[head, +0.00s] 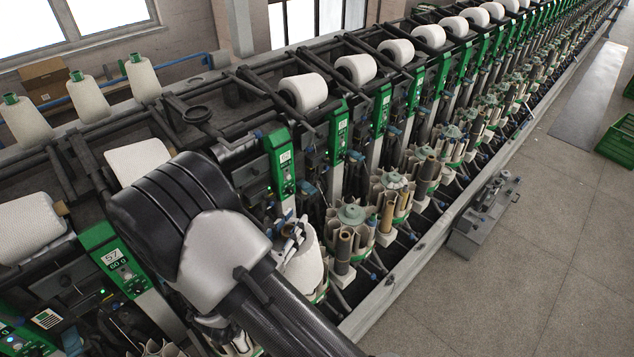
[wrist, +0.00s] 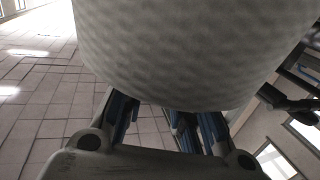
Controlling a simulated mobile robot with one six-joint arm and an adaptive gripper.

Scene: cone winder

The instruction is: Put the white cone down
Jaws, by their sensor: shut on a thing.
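The white cone (head: 304,266) is in my gripper (head: 291,232), in front of the winder in the head view. My arm hides part of the cone and most of the gripper there. In the wrist view the textured white cone (wrist: 190,45) fills the upper middle, wide end towards the camera. My gripper's dark and blue fingers (wrist: 160,112) reach up to it and are shut on it. Their tips are hidden behind the cone. Whether the cone touches the machine parts beside it I cannot tell.
Three upright white cones with green tops (head: 88,98) stand behind the winder at the left. More white cones (head: 305,92) lie along the winder (head: 337,140). A grey metal box (head: 484,215) stands by its front rail, and green crates (head: 618,140) at the far right. The floor (head: 500,290) is otherwise clear.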

